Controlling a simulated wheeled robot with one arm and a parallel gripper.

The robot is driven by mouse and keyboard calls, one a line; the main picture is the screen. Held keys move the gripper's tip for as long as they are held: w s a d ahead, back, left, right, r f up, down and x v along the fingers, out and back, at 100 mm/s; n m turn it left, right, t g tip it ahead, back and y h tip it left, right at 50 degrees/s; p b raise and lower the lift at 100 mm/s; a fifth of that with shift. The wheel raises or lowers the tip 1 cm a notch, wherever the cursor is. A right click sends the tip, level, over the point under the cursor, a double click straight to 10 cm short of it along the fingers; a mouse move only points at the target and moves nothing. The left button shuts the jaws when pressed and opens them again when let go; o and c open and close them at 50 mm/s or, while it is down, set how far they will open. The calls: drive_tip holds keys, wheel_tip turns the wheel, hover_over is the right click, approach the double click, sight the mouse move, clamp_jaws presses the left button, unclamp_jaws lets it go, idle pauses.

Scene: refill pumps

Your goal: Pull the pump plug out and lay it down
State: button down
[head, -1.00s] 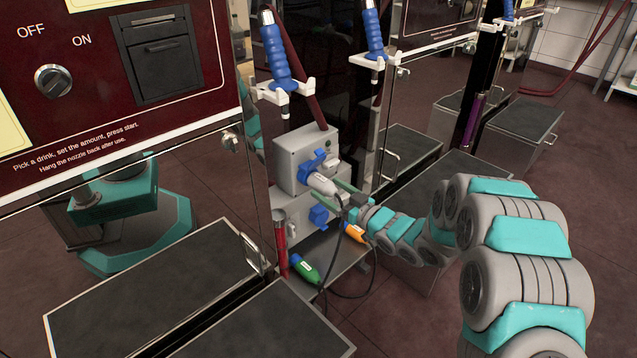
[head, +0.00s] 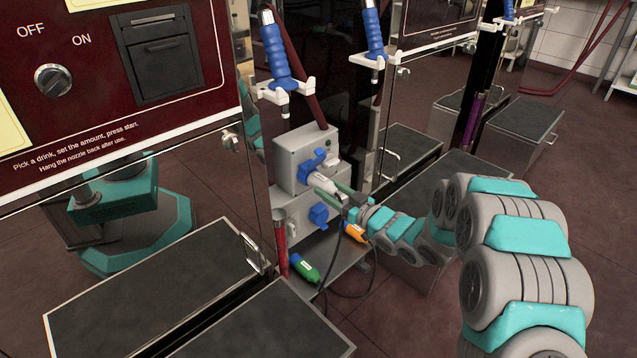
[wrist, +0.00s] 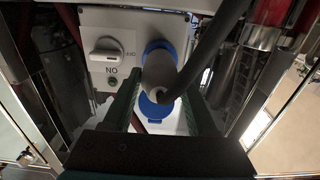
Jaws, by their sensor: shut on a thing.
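The white pump plug (head: 318,181) sits at the upper blue socket (head: 312,163) on the front of a grey box (head: 296,152). My gripper (head: 329,189) reaches in from the right, with its green fingers on either side of the plug, shut on it. In the wrist view the plug (wrist: 160,70) stands between the fingers (wrist: 163,88), in front of the blue socket ring, and a dark cable runs from its end to the upper right. The plug's prongs are hidden, and I cannot tell how deep it sits.
A lower blue socket (head: 319,214) is below. A green plug (head: 305,268) and an orange plug (head: 355,231) lie with dark cables on the grey shelf (head: 322,250). A white switch (wrist: 105,55) is beside the plug. Blue-handled nozzles (head: 275,50) hang above.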

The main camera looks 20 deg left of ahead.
drive_tip(key=shift+d, duration=0.1)
idle(0.3)
drive_tip(key=shift+v, duration=2.9)
